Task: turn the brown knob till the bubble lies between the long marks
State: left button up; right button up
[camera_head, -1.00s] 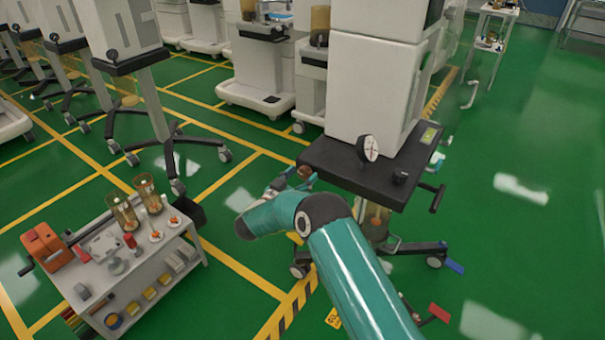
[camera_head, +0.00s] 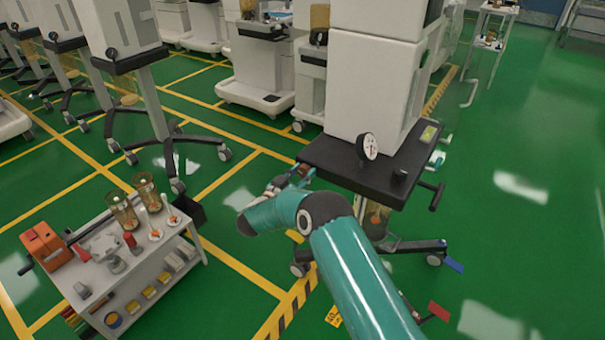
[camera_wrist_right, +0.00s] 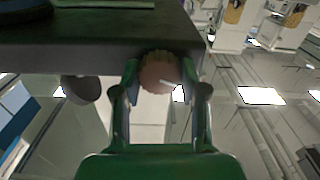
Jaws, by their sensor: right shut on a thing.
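The brown knob (camera_wrist_right: 160,72) is at the edge of the dark cart top in the right wrist view, with a pale line on its face. My right gripper (camera_wrist_right: 161,80) has a finger on each side of the knob and is shut on it. In the head view the right gripper (camera_head: 288,181) is small, at the front left corner of the dark cart top (camera_head: 345,180). A small yellow-green piece (camera_head: 429,133), perhaps the level, lies at the right of the cart top; its bubble and marks are too small to read. My left gripper is out of view.
A round dial (camera_head: 367,146) and a black knob (camera_head: 399,176) stand on the cart top before a white cabinet (camera_head: 370,85). A grey trolley (camera_head: 150,270) with jars stands at left. Green floor is open at right.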

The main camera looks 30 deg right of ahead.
jog(key=shift+w+f+m+b, duration=0.15)
jog(key=shift+m+b, duration=0.35)
jog(key=shift+b, duration=0.3)
jog(key=m+b, duration=0.8)
jog(key=b, duration=0.3)
jog(key=shift+f, duration=0.1)
jog(key=shift+s+m+b, duration=0.2)
jog(key=shift+m+b, duration=1.15)
jog(key=shift+m, duration=0.05)
jog(key=o, duration=1.1)
jog(key=shift+o, duration=0.2)
jog(key=v, duration=1.2)
